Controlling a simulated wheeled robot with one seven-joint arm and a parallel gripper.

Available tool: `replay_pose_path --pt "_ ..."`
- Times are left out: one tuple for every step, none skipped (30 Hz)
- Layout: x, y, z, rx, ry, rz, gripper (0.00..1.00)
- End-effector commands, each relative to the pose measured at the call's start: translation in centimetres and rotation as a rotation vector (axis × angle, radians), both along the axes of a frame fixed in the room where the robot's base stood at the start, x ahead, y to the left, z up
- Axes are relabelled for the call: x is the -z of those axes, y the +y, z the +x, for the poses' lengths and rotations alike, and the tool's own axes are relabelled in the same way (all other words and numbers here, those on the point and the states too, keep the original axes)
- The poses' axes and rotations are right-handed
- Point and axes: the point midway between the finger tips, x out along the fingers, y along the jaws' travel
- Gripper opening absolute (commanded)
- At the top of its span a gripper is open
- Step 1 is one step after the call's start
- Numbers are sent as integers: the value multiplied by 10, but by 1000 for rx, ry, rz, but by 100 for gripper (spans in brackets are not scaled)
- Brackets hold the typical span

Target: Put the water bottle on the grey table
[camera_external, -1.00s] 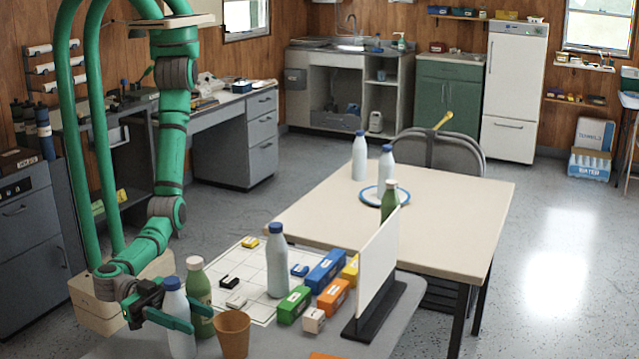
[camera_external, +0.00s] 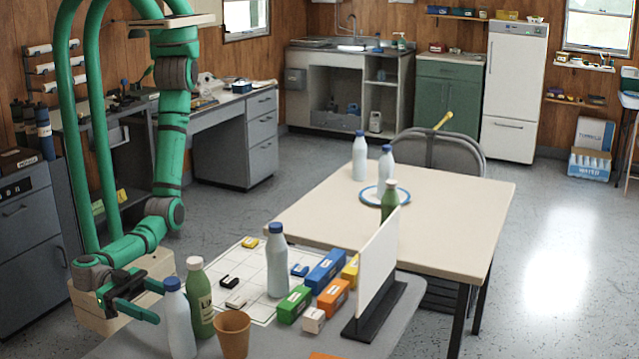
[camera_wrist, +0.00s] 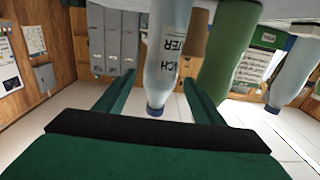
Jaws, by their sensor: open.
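A white bottle with a blue cap (camera_external: 179,325) stands upright at the near left of the grey table (camera_external: 392,324). My gripper (camera_external: 160,302) is open and empty just left of this bottle, its fingers pointing toward it. The wrist view looks inverted; there the white bottle (camera_wrist: 166,60), with partly readable dark lettering, appears between and beyond the open fingers (camera_wrist: 157,88), apart from them.
A green bottle (camera_external: 199,300) and a brown cup (camera_external: 232,334) stand close right of the near bottle. Coloured boxes (camera_external: 326,271) and a white upright panel (camera_external: 373,268) are farther right. A gridded sheet (camera_external: 246,270) has small items on it. The cream table (camera_external: 450,215) has free room at right.

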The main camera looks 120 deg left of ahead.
Motion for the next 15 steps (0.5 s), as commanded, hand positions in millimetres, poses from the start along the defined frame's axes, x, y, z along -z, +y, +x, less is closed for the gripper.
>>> replay_pose_path --pt "1 0 -9 1 1 1 62" --pt "1 0 -14 1 1 1 62" --pt "0 0 -19 2 0 0 62" --pt "0 0 -23 1 0 0 62" --pt "0 0 -26 0 0 0 62" --pt "0 0 -30 1 0 0 62" --pt "0 0 -32 1 0 0 62" --pt "0 0 -34 1 0 1 62" --pt "0 0 -36 0 0 1 62" --pt "0 0 -37 0 0 1 62" --pt "0 0 -38 -1 0 1 62" --pt "0 1 -39 -1 0 1 62" --pt "0 1 -39 -1 0 1 62" --pt "0 1 -39 -1 0 1 62" --pt "0 1 -39 -1 0 1 62"
